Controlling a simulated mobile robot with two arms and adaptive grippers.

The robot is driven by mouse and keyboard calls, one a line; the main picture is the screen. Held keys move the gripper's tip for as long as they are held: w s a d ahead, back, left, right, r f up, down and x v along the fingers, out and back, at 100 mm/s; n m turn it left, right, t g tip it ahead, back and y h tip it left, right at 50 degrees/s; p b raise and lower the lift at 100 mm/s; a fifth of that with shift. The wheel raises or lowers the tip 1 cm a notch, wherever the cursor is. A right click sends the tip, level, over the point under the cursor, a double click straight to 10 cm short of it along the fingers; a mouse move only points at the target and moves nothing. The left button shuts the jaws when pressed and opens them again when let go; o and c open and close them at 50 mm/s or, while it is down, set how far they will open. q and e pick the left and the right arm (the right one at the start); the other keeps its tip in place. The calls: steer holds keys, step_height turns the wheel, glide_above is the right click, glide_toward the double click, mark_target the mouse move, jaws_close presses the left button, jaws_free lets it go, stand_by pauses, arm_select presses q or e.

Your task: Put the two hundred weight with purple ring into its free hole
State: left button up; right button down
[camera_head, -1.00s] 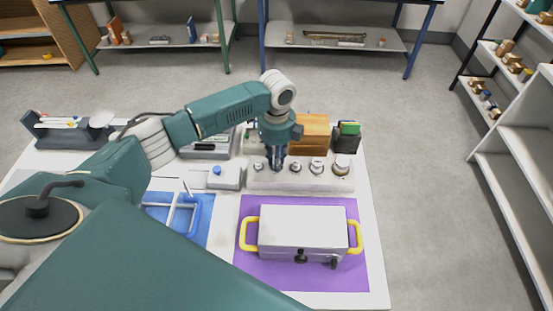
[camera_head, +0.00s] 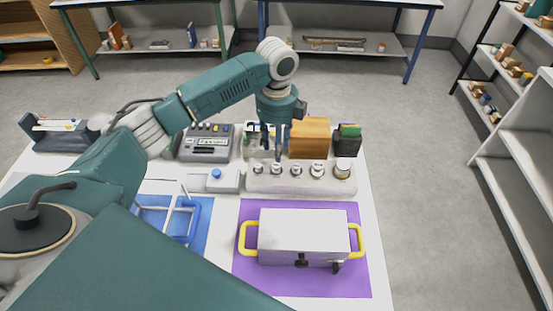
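A pale weight block (camera_head: 300,188) stands on the table behind the metal case, with several silver weights in a row along its top. The second weight from the left (camera_head: 277,169) stands upright in the block, just below my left gripper. A purple ring is too small to make out on any of the weights. My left gripper (camera_head: 271,153) is above the left part of the block, pointing down. Its fingers are apart, with nothing seen between them. My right gripper is not in view.
A metal case (camera_head: 304,230) with yellow handles lies on a purple mat (camera_head: 318,284). A wooden box (camera_head: 309,137) and a dark holder (camera_head: 347,142) stand behind the block. A grey instrument (camera_head: 207,143) and a blue frame (camera_head: 193,222) are to the left.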

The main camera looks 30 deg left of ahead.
arm_select(q)
step_height(320, 180, up, 4)
steer(key=shift+r, duration=0.1)
stand_by(0.6)
